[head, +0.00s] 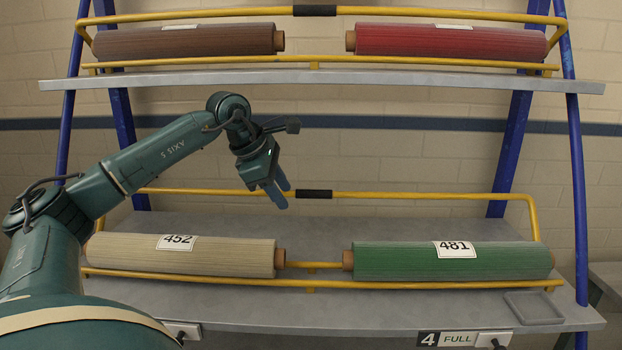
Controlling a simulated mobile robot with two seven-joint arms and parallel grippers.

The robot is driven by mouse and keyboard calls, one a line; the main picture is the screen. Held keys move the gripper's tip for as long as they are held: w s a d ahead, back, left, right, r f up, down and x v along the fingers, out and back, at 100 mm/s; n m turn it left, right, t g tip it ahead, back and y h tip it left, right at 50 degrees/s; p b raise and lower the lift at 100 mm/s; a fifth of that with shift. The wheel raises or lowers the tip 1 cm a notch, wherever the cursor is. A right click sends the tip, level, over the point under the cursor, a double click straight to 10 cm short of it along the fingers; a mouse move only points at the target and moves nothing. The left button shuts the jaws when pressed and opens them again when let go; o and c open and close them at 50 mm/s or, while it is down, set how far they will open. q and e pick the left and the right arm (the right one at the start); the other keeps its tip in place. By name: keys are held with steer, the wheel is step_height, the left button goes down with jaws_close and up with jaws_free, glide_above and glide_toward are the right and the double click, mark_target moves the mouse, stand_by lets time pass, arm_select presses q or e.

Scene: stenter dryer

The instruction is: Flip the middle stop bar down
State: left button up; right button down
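On the lower visible shelf, a yellow stop bar (400,195) runs across above and behind two rolls, with a black grip (314,194) at its middle. Its ends bend down at both sides of the shelf. Another yellow bar with a black grip (314,10) runs above the rolls of the upper shelf. Which of the two is the middle one, I cannot tell from this view alone. My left gripper (282,194) points down with blue fingers, just left of the lower black grip in the picture. Contact and finger opening are unclear. My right gripper is out of view.
A beige roll (200,254) marked 452 and a green roll (450,262) marked 481 lie on the lower shelf (380,314) behind a yellow front rail (310,286). A grey tray (533,319) is at right. Brown (185,40) and red (450,41) rolls lie above.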

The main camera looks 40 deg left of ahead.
arm_select(q)
steer(key=w+d+f+p, duration=0.1)
steer(key=w+p, duration=0.1)
steer(key=w, duration=0.5)
steer(key=shift+d, duration=0.25)
steer(key=shift+w, duration=0.1)
steer(key=shift+c, duration=0.3)
jaws_close()
